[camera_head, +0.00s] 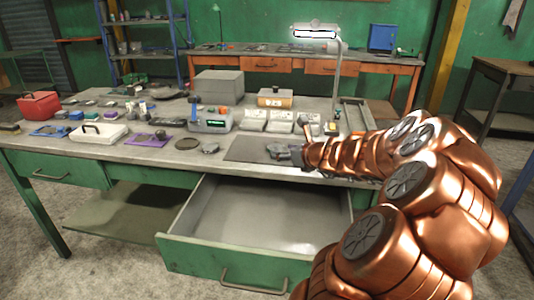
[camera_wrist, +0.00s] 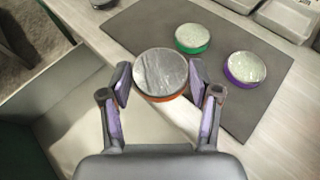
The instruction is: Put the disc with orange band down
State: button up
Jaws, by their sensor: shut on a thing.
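The disc with orange band (camera_wrist: 160,72) has a grey, scuffed top and an orange rim showing along its near side in the wrist view. My gripper (camera_wrist: 160,82) has one finger on each side of the disc and is shut on it. The disc appears over the near edge of a dark grey mat (camera_wrist: 140,26) on the bench. In the head view my gripper (camera_head: 283,153) is above the mat's right part, and I cannot make out the held disc clearly there.
A green-banded disc (camera_wrist: 193,38) and a purple-banded disc (camera_wrist: 244,67) lie on the mat beyond and right of the held disc. An open, empty-looking drawer (camera_head: 262,205) juts out below the bench front. Grey bins (camera_head: 281,121) stand behind the mat.

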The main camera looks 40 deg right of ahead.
send_over(251, 154)
jog(key=shift+s+f+b, duration=0.2)
jog(key=shift+f+b, duration=0.25)
jog(key=shift+f, duration=0.2)
jog(key=shift+w+f+b, duration=0.15)
jog(key=shift+f+b, duration=0.25)
jog(key=shift+f, duration=0.55)
jog(key=shift+w+f+b, duration=0.15)
jog(key=shift+f+b, duration=0.2)
jog(key=shift+f, duration=0.55)
jog(key=shift+f, duration=0.1)
jog(key=o, duration=1.5)
jog(key=shift+s+r, duration=0.2)
jog(key=shift+r, duration=0.05)
jog(key=p+v, duration=0.1)
jog(key=v, duration=1)
jog(key=shift+s, duration=0.3)
